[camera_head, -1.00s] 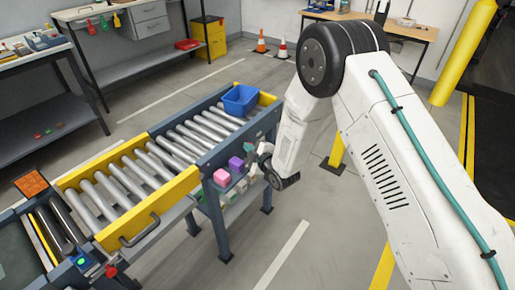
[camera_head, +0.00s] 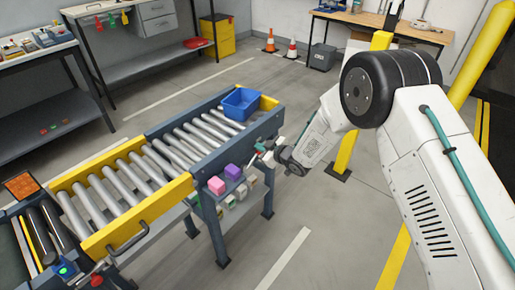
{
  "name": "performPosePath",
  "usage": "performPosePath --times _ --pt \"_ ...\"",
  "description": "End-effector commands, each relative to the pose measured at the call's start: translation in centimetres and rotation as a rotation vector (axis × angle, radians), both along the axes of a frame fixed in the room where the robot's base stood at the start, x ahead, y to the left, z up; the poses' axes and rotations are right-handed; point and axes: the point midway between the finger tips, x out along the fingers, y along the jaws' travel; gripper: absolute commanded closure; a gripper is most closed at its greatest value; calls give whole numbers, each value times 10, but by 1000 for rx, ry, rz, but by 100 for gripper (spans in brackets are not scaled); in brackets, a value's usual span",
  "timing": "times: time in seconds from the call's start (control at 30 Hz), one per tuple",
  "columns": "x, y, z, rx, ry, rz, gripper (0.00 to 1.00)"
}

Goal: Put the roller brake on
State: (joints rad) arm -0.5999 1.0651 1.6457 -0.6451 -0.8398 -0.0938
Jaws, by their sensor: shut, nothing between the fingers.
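The roller conveyor (camera_head: 172,166) runs from the lower left to the middle, with grey rollers between dark rails. My gripper (camera_head: 265,154) is beside its right-hand rail near the far end, above the floor side. The fingers look closed and I see nothing held in them. My wrist hides part of that area.
A blue bin (camera_head: 240,103) sits on the far rollers. A yellow post (camera_head: 345,150) stands behind my wrist.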

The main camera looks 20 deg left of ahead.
Motion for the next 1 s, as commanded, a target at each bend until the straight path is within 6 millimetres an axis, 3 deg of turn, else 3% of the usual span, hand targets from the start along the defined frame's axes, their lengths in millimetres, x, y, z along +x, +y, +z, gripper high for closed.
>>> performPosePath --times 0.33,1.0 --pt "13 -9 -8 0 -2 -7 100" --pt "12 -15 -6 0 -2 -7 100"
